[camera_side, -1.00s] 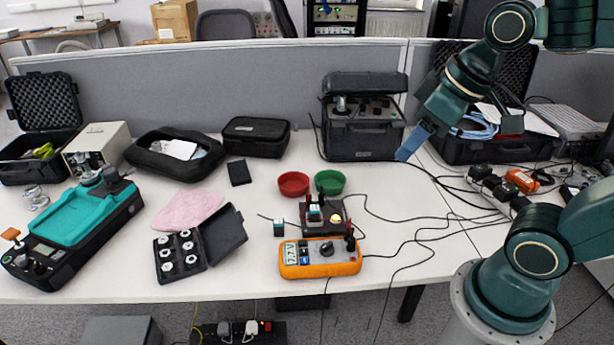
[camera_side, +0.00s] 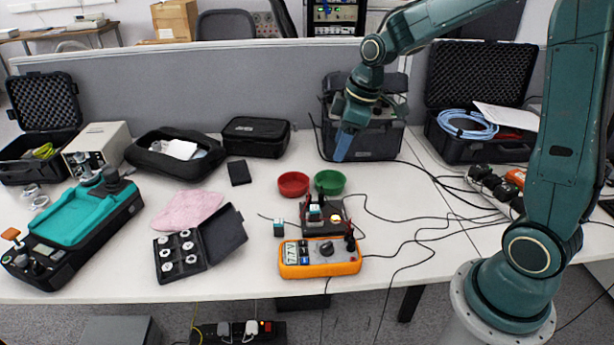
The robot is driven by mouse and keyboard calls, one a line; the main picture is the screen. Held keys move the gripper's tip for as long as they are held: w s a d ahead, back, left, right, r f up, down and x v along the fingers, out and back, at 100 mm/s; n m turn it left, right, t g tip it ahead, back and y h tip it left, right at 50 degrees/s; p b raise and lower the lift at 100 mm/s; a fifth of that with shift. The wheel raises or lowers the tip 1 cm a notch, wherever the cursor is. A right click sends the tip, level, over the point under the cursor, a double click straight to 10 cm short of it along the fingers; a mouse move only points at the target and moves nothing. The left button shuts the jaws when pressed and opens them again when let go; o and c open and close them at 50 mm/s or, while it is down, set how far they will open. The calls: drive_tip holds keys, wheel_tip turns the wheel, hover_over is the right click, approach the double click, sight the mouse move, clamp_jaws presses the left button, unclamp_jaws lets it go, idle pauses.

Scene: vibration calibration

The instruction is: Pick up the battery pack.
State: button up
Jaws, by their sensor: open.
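My gripper (camera_side: 341,152) hangs in front of the black equipment case, above and behind the green bowl. Its blue finger points down, and the jaws are open and empty. A similar small block (camera_side: 314,213) sits in a black fixture (camera_side: 338,224) behind the multimeter. Either block could be the battery pack; I cannot tell which. My gripper is well above both and apart from them.
A red bowl (camera_side: 293,184) and a green bowl (camera_side: 330,182) stand behind the fixture. An open case of round weights (camera_side: 178,254), a pink cloth (camera_side: 190,209) and a teal-topped device (camera_side: 75,228) lie left. Cables run across the table's right side.

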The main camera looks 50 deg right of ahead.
drive_tip(key=w+d+f+n, duration=0.1)
drive_tip(key=w+d+f, duration=0.1)
drive_tip(key=f, duration=0.3)
drive_tip(key=w+d+f+n+y, duration=0.1)
drive_tip(key=w+d+f, duration=0.1)
drive_tip(key=f, duration=0.3)
drive_tip(key=shift+w+f+g, duration=0.15)
drive_tip(key=shift+w+g, duration=0.25)
drive_tip(key=shift+w, duration=0.35)
drive_tip(key=shift+f, duration=0.1)
hover_over(315, 208)
drive_tip(key=d, duration=0.1)
wheel_tip(315, 208, down, 8)
drive_tip(key=shift+s, duration=0.4)
drive_tip(key=shift+d+f, duration=0.1)
drive_tip(key=shift+x, duration=2.5)
drive_tip(key=shift+s, duration=0.15)
drive_tip(key=shift+c, duration=0.4)
clamp_jaws()
